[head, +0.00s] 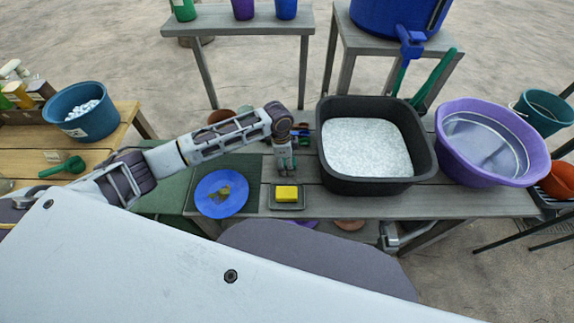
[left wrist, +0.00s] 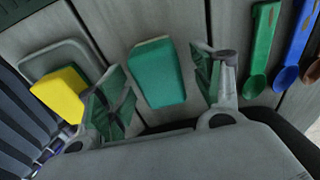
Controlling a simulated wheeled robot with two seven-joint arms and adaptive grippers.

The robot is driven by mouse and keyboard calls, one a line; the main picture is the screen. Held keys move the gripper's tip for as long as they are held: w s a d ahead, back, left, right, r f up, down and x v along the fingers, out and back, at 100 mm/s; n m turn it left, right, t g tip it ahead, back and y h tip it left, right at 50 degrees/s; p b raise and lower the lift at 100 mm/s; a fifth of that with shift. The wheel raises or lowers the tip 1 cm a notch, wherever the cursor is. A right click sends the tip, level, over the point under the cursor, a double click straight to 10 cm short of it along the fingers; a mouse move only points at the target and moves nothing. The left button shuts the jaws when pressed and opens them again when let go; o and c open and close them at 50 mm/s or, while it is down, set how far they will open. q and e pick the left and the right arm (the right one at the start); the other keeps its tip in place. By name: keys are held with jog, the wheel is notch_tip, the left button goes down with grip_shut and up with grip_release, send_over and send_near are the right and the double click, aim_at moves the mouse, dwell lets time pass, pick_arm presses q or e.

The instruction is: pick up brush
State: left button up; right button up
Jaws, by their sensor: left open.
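My left gripper (head: 285,168) is open and points down over the grey plank table (head: 460,205), just left of the black tub. In the left wrist view its green-padded fingers (left wrist: 160,90) stand on either side of a teal-green block (left wrist: 157,72), apart from it. This block lies on the planks and may be the brush; I see no bristles, so I cannot tell. In the head view the gripper hides it. A yellow block (head: 287,193) sits on a small grey tray (head: 274,206); it also shows in the left wrist view (left wrist: 62,92). My right gripper is not in view.
A black tub (head: 375,186) of white grains stands right of the gripper, close to it. A purple basin (head: 467,175) is farther right. A blue plate (head: 221,208) lies left. Green (left wrist: 262,50) and blue (left wrist: 298,45) spoons lie right of the block in the wrist view.

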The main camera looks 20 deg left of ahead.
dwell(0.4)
pick_arm(q)
jog(key=c, duration=1.1)
jog(key=shift+r, duration=0.1)
jog(key=shift+r, duration=4.95)
jog(key=o, duration=0.3)
jog(key=shift+c, duration=0.9)
